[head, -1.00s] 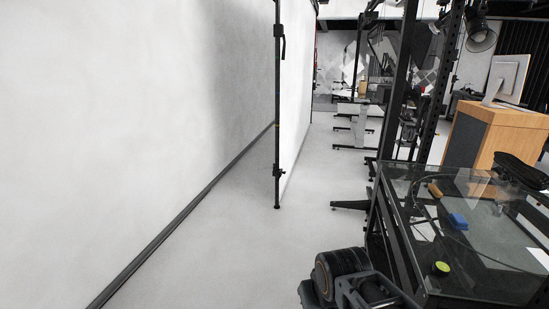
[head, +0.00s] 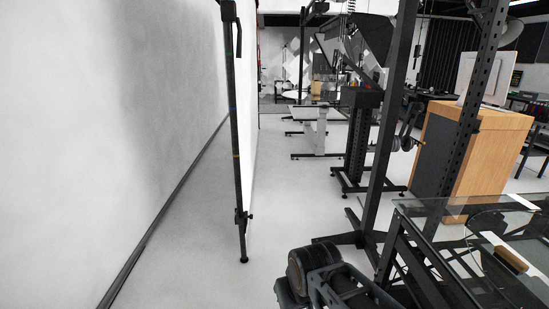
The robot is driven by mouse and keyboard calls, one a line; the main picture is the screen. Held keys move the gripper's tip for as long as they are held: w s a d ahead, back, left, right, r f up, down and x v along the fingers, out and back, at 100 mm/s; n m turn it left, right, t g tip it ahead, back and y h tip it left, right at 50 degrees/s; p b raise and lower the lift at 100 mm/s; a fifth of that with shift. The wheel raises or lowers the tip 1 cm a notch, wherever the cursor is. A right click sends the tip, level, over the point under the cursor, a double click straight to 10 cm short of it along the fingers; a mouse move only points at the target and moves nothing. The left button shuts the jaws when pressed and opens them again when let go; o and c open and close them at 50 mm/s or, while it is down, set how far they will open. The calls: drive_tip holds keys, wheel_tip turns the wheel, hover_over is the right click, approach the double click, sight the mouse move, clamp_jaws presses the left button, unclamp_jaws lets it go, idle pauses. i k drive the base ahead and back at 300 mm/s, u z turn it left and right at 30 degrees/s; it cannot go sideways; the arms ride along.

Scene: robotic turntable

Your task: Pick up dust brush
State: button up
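A small brown object with a pale underside (head: 504,257), which looks like a wooden-backed dust brush, lies on the glass-topped table (head: 432,212) at the lower right of the head view. It is near the right edge, and the fine detail is too small to be sure of. Part of my dark arm shows at the bottom centre, left of the table. My gripper is not in view, so whether it is open or holding anything does not show.
A black post on a stand (head: 238,150) rises beside the white wall at left. A dark metal frame (head: 388,150) stands behind the table. A wooden cabinet (head: 478,150) is at right.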

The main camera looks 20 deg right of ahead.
sight(517, 266)
drive_tip(key=z, duration=0.5)
drive_tip(key=i, duration=1.15)
drive_tip(key=z, duration=1.9)
drive_tip(key=i, duration=0.9)
drive_tip(key=z, duration=0.75)
